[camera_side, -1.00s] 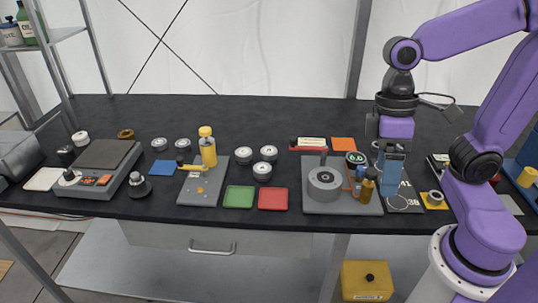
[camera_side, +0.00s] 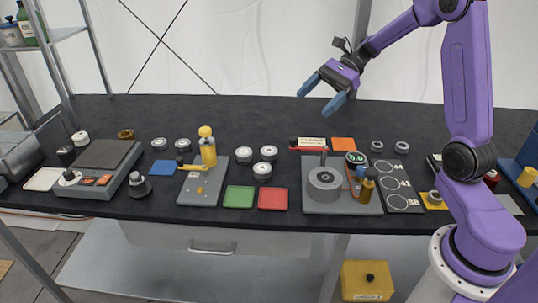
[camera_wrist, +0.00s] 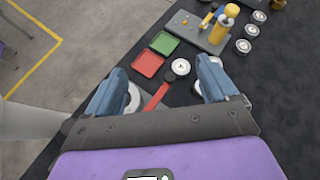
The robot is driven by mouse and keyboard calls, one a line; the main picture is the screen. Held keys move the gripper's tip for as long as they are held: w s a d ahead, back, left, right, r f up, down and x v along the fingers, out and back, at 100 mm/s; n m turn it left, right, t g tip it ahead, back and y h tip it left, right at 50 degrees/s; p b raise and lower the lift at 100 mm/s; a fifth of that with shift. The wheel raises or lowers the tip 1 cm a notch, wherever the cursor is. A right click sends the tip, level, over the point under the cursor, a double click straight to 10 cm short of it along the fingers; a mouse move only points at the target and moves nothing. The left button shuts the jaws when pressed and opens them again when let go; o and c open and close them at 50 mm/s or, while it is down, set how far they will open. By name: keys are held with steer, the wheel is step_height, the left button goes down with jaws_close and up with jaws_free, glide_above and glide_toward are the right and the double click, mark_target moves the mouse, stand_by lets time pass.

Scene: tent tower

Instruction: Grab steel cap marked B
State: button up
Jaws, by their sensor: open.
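Several small round steel caps lie on the black bench. In the side view there are three in a cluster, a front one (camera_side: 262,171), a left one (camera_side: 243,155) and a right one (camera_side: 269,153). Two more, a left cap (camera_side: 160,144) and a right cap (camera_side: 182,144), lie behind the blue pad. A cap (camera_side: 377,146) and its neighbour (camera_side: 401,147) lie at the right. Their markings are too small to read, so I cannot tell which is B. My gripper (camera_side: 316,103) is open and empty, high above the bench.
A yellow bottle (camera_side: 208,150) stands on a grey board. A grey plate (camera_side: 342,204) carries a round block and an amber bottle (camera_side: 367,185). Green (camera_side: 239,196) and red (camera_side: 273,199) trays lie at the front. A dark strip (camera_side: 401,190) with marked circles is at the right.

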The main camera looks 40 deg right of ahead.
steer(key=w+d+m+t, duration=0.4)
steer(key=d+m+t, duration=0.15)
steer(key=d, duration=0.55)
glide_toward(275, 149)
steer(key=shift+m+g, duration=0.25)
steer(key=shift+m, duration=0.1)
steer(key=x, duration=0.4)
steer(key=shift+w+f, duration=0.15)
steer(key=shift+f, duration=0.05)
steer(key=shift+r+x, duration=0.2)
steer(key=shift+x, duration=2.7)
steer(key=shift+a, duration=0.15)
steer(key=shift+y, duration=0.3)
steer(key=c, duration=1.3)
